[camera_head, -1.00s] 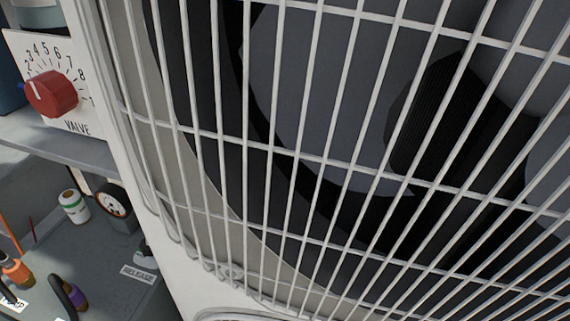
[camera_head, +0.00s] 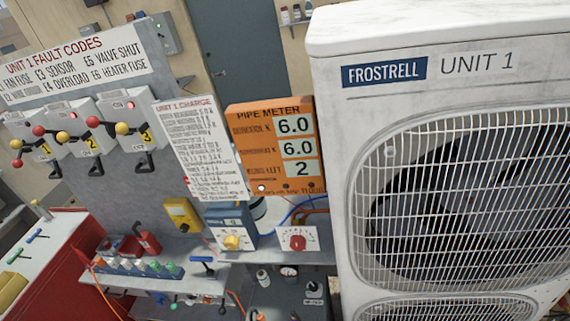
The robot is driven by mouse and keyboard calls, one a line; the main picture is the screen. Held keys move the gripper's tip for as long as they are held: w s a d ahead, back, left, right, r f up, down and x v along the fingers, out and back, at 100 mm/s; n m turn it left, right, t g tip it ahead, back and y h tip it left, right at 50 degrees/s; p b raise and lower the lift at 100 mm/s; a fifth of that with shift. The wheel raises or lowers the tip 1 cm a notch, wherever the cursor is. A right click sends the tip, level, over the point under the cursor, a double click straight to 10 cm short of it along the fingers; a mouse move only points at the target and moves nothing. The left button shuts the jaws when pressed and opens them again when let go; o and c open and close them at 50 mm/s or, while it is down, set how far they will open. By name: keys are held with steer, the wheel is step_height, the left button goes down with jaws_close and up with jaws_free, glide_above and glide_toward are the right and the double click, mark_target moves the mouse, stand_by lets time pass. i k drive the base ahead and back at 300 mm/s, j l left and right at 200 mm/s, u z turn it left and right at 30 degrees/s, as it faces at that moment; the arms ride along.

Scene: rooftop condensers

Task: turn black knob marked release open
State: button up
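A small dark knob (camera_head: 312,287) sits low in the camera view, just left of the big condenser. A white label (camera_head: 314,301) lies just below it; its word is too small to read from here. The knob's turn position is too small to make out. My gripper is not in view, so whether it is open or shut does not show.
The white condenser marked UNIT 1 (camera_head: 440,75) fills the right side. A red dial knob (camera_head: 297,242), a yellow knob (camera_head: 232,242), an orange pipe meter (camera_head: 277,180) and a charge sheet (camera_head: 203,150) stand left of it. A red cabinet (camera_head: 60,265) is at the lower left.

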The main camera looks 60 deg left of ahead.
mark_target(312, 286)
steer(key=i+l+u, duration=0.1)
steer(key=l+u, duration=0.3)
steer(key=l, duration=0.35)
steer(key=l+u, duration=0.35)
steer(key=l, duration=0.4)
